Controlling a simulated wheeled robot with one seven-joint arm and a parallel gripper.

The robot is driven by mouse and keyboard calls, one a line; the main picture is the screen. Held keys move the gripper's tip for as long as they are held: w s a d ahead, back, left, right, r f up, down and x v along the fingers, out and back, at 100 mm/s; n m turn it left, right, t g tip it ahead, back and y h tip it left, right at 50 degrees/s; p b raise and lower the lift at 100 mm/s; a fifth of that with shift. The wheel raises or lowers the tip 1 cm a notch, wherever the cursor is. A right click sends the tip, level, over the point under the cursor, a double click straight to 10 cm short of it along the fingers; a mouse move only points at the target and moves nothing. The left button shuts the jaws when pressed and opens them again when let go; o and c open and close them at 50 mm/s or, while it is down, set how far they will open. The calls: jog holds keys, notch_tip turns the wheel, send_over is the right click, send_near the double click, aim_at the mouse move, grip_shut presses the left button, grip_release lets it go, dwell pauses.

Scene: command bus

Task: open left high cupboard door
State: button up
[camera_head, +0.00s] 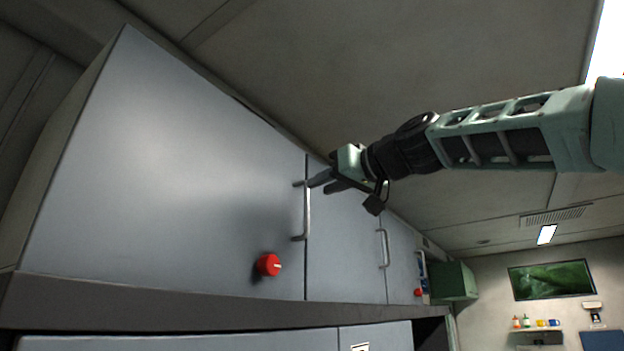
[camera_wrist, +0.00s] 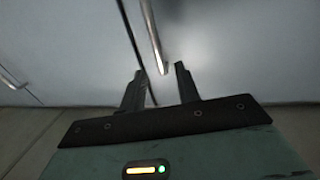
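The left high cupboard door (camera_head: 170,170) is a large grey-blue panel and looks shut. Its vertical metal bar handle (camera_head: 306,215) is by its right edge. My gripper (camera_head: 318,182) is at the upper end of this handle. In the wrist view the two dark fingers of my gripper (camera_wrist: 161,69) are apart. The handle's end (camera_wrist: 157,50) shows between or just beyond the fingertips, next to the dark door seam (camera_wrist: 130,40). I cannot tell whether a finger touches it.
A red knob (camera_head: 268,265) sits low on the left door. A middle door (camera_head: 345,240) with its own handle (camera_head: 384,248) adjoins on the right. A ledge (camera_head: 150,303) runs below the doors. The ceiling (camera_head: 370,70) is close above. A green box (camera_head: 455,281) hangs farther back.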

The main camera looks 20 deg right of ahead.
aim_at(308, 191)
jog(key=shift+p+x, duration=0.75)
jog(key=shift+x, duration=1.4)
grip_shut()
jog(key=shift+s, duration=0.15)
